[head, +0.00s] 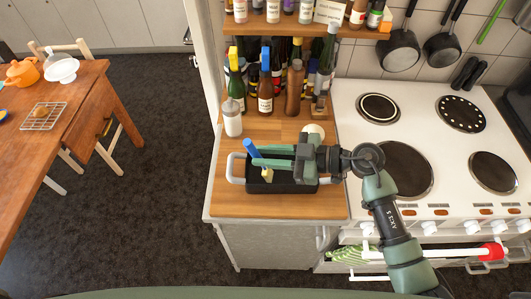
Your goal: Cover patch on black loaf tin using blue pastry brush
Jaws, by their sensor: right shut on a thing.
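The black loaf tin (290,187) stands on the wooden counter left of the cooker, with a pale handle at each end. My right gripper (257,156) reaches in from the right over the tin and is shut on the blue pastry brush (250,147). The brush is tilted, its blue handle up to the left and its pale yellowish bristles down at the tin's left part. I cannot tell whether the bristles touch the tin. My gripper and arm hide part of the tin's inside, and I cannot make out a patch. My left gripper is not in view.
Several bottles (265,92) crowd the back of the counter under a shelf (270,27). A white-capped jar (232,118) stands behind the tin's left end. The white cooker (430,120) with hotplates is at right. Bare counter (240,205) lies in front of the tin.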

